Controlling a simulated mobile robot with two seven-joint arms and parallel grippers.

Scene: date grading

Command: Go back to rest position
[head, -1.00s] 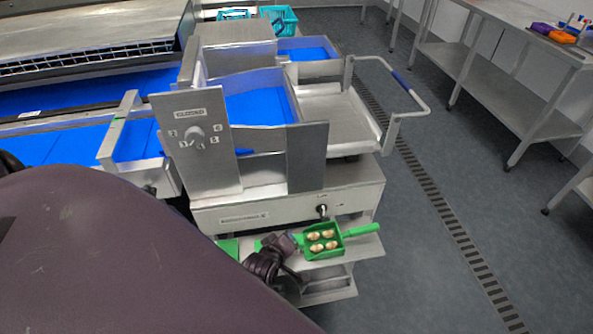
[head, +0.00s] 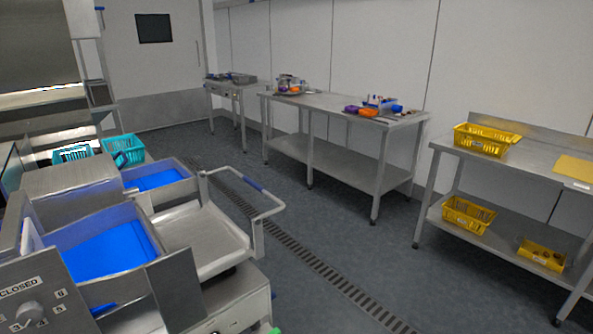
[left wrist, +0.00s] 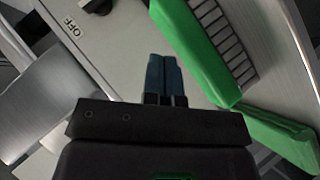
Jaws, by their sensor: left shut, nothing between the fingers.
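My left gripper (left wrist: 163,80) shows in the left wrist view with its two dark blue fingers together and nothing between them. Neither gripper shows in the head view. My right gripper is in no view.
The grading machine (head: 75,190) with blue trays fills the left of the head view. A metal handle frame (head: 262,212) sticks out from it. Steel tables (head: 350,130) line the wall. Yellow baskets (head: 487,140) are at right. The grey floor between is clear.

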